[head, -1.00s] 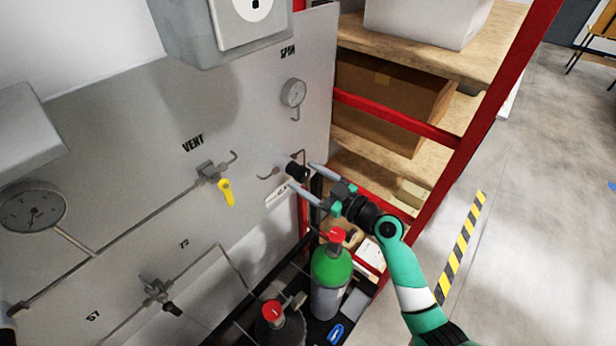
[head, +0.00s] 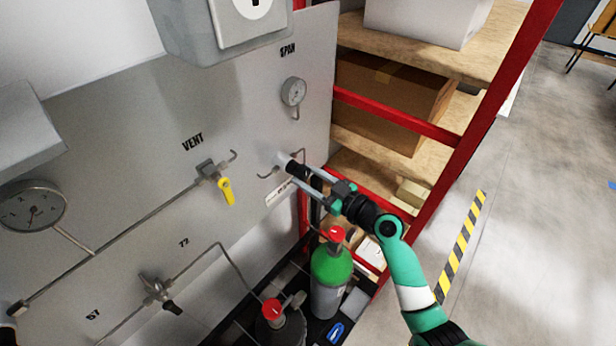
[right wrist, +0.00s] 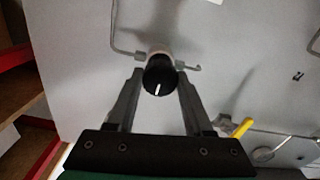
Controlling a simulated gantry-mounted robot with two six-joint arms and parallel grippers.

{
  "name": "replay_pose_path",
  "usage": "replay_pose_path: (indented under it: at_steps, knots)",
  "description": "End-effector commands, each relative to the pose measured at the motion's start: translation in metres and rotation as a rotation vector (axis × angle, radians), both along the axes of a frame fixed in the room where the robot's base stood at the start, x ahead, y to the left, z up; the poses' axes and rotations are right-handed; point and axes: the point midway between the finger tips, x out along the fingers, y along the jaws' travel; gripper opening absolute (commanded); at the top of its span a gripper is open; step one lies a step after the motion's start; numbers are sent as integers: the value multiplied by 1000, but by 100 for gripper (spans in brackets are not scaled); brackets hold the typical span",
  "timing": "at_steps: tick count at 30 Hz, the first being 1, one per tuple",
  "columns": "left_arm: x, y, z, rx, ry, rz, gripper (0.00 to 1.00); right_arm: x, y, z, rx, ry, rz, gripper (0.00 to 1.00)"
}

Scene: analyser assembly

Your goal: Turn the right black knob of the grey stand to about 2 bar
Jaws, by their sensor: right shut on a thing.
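My right gripper (head: 297,170) is at the knob, with one finger on each side. In the right wrist view the fingers (right wrist: 160,80) are closed on the knob's sides. The gauge's needle is too small to read. My left gripper is not clearly in view.
A yellow vent handle (head: 226,190) is left of the knob. A green-topped cylinder (head: 332,268) and another cylinder stand below. A red shelf frame (head: 398,118) with a cardboard box (head: 390,100) is close on the right. Thin pipes run along the panel.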

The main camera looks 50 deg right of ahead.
Motion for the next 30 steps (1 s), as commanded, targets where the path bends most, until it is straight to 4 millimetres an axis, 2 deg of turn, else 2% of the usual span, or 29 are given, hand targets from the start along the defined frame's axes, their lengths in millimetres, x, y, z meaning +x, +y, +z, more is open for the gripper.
replay_pose_path:
  at_steps: [8,30]
  knots:
    - [0,0,-3,0,0,0,100,0,0,0,163,12,1,0]
    - [0,0,5,0,0,0,100,0,1,2,854,66,0,0]
